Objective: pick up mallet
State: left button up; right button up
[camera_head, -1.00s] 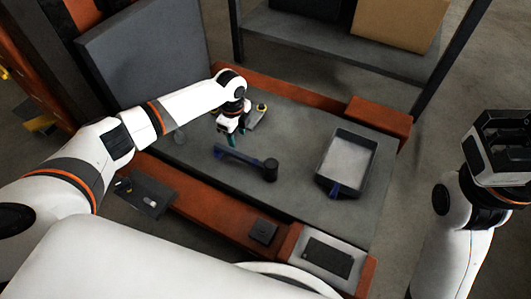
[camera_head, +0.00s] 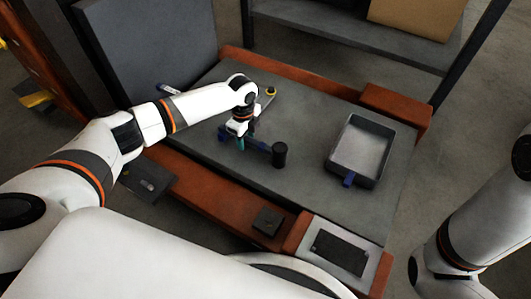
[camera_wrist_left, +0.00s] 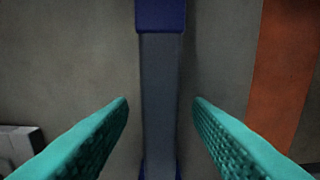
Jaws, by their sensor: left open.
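The mallet (camera_head: 279,155) lies on the grey bench top, its dark cylindrical head to the right and its blue-banded handle running left under my left gripper. My left gripper (camera_head: 241,143) is over the handle in the head view and hides part of it. In the left wrist view, the two teal fingers (camera_wrist_left: 160,110) are open, one on each side of the mallet handle (camera_wrist_left: 161,75), with gaps on both sides. A blue band (camera_wrist_left: 161,16) shows at the top of that view. My right gripper is out of view.
A grey tray (camera_head: 331,159) with a blue tab stands on the bench (camera_head: 310,108) to the right of the mallet. An orange-red block (camera_head: 395,105) is at the far right corner.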

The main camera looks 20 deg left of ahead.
pick_arm(q)
jog(key=shift+f, duration=0.85)
jog(key=shift+r, duration=0.1)
grip_shut()
dwell(0.7)
